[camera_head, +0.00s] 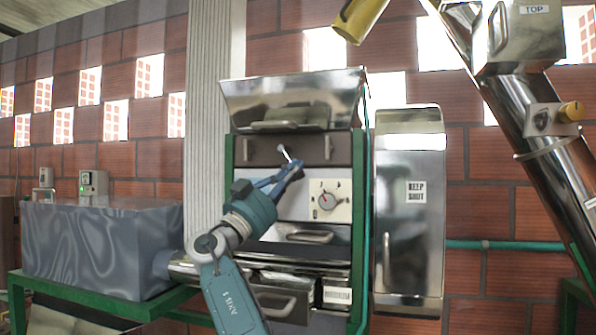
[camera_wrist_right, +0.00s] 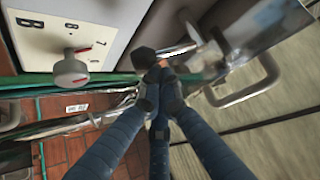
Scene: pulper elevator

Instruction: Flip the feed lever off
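The lever I take for the feed lever (camera_head: 286,156) is a short metal rod on the dark upper panel of the machine. My right gripper (camera_head: 297,166) is just below and beside it. In the right wrist view, a metal rod with a dark knob (camera_wrist_right: 146,60) lies right at the tips of my right gripper (camera_wrist_right: 160,76). The fingers are drawn together. I cannot tell whether the knob is between them, touching them or just beyond. My left gripper is not in view.
A dial (camera_head: 328,201) sits on a pale plate below right of the lever. A hinged metal lid (camera_head: 292,95) is above. A metal cabinet marked "KEEP SHUT" (camera_head: 408,245) stands right, and a grey tank (camera_head: 100,250) left. A drawer handle (camera_head: 310,237) sticks out below.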

